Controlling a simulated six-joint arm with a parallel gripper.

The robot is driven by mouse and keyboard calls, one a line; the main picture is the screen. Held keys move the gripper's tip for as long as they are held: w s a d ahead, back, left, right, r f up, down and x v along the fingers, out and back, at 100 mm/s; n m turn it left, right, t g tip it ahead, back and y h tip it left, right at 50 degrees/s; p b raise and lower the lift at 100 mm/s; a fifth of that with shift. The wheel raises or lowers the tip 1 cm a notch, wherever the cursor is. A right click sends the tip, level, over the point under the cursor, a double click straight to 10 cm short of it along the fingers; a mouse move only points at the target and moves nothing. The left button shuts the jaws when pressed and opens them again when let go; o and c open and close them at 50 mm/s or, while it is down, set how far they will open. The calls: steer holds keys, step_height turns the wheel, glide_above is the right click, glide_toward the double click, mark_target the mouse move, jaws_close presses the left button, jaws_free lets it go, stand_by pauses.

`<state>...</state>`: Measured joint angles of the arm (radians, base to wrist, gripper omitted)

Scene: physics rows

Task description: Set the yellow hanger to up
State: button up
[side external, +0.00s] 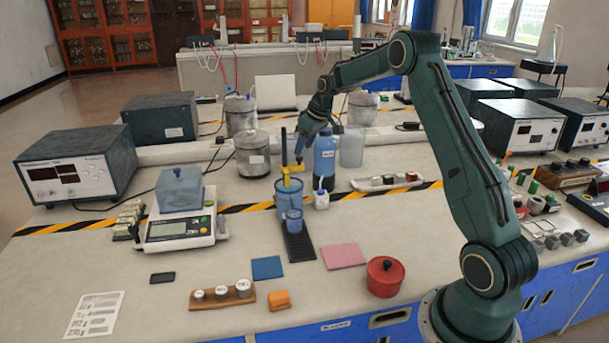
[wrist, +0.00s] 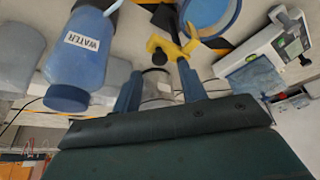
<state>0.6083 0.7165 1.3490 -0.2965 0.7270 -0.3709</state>
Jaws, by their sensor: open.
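The yellow hanger (side external: 291,169) is on a dark upright post (side external: 283,146), above a blue-rimmed container (side external: 287,207) in the side view. In the wrist view the hanger (wrist: 170,48) shows as a branched yellow piece with a dark knob (wrist: 159,58), close to the rim of a round blue container (wrist: 208,15). My gripper (side external: 300,155) is just above the hanger, reaching down from the upper right. In the wrist view my gripper (wrist: 158,70) is open, with the hanger just beyond its fingertips, nearer the right finger. I cannot tell whether they touch.
A blue bottle labelled WATER (wrist: 82,48) stands close beside my gripper; it also shows in the side view (side external: 325,158).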

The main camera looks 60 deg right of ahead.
mark_target(299, 157)
steer(key=shift+x, duration=1.75)
jaws_close()
